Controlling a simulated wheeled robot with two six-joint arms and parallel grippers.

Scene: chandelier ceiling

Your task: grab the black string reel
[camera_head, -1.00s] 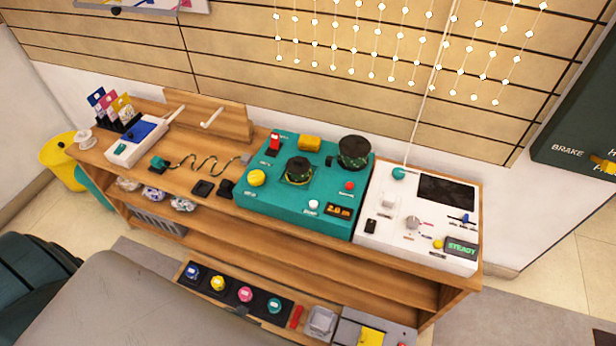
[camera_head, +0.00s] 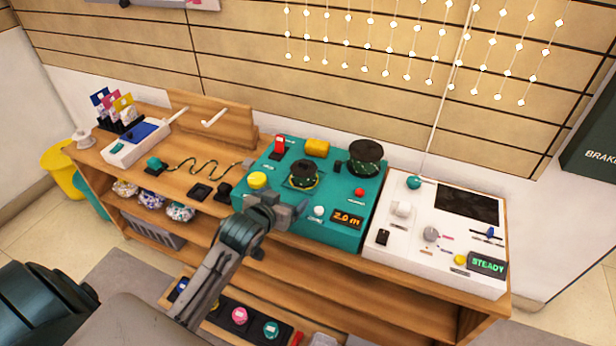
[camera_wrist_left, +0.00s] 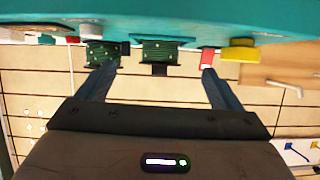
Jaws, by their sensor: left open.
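Two black reels wound with dark green, light-dotted string sit on the teal machine (camera_head: 335,215). The smaller reel (camera_head: 304,173) is at the front middle, and the larger reel (camera_head: 366,155) stands behind and to its right. My left gripper (camera_head: 290,213) is at the machine's front edge, in front of the smaller reel and apart from both. In the left wrist view, which looks upside down, my left gripper (camera_wrist_left: 158,82) is open and empty. The smaller reel (camera_wrist_left: 160,52) shows between its fingers, and the other reel (camera_wrist_left: 103,52) is by the left finger. My right gripper is not in view.
A yellow button (camera_head: 257,180), red switch (camera_head: 280,146) and yellow block (camera_head: 317,147) are on the machine near the reels. A white console (camera_head: 400,255) stands to the right. A patterned string (camera_head: 205,165) lies on the wooden bench to the left.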

